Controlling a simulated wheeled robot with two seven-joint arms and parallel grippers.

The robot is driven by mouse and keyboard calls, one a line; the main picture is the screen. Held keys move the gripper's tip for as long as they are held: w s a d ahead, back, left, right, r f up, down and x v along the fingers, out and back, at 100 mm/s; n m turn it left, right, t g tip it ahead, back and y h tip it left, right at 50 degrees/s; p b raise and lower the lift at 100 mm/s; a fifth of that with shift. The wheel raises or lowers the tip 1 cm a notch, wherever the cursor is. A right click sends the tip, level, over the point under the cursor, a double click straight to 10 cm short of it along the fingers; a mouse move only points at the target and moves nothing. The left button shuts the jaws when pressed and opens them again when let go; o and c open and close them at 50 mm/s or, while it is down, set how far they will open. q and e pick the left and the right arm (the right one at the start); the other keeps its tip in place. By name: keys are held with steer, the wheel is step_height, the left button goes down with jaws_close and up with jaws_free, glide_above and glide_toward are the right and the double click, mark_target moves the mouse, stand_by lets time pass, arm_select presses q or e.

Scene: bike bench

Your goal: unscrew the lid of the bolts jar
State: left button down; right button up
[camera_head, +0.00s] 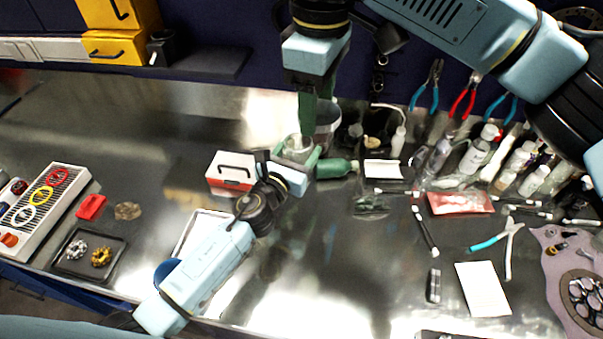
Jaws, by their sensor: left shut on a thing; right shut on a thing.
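The bolts jar (297,151) is a small clear jar near the middle of the bench, mostly hidden between my two grippers. My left gripper (287,163) reaches in from the lower left and is shut around the jar's body. My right gripper (307,128) points down from above, its green fingers shut at the jar's top. The lid is hidden by these fingers, and whether it has turned cannot be seen.
A red and white box (231,171) stands close left of the jar. A green bottle (337,168) lies close right, and a grey tub (328,118) stands behind. Several bottles (478,150) crowd the right back. The bench's left back is clear.

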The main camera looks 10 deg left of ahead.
arm_select(q)
steer(key=shift+s+f+b, duration=0.15)
steer(key=shift+f+b, duration=3.4)
steer(key=shift+f, duration=0.05)
step_height(320, 180, down, 3)
steer(key=b, duration=0.2)
steer(key=shift+r+b, duration=0.15)
steer(key=shift+b, duration=0.15)
steer(key=shift+c, duration=1.9)
jaws_free()
steer(key=shift+f, duration=0.2)
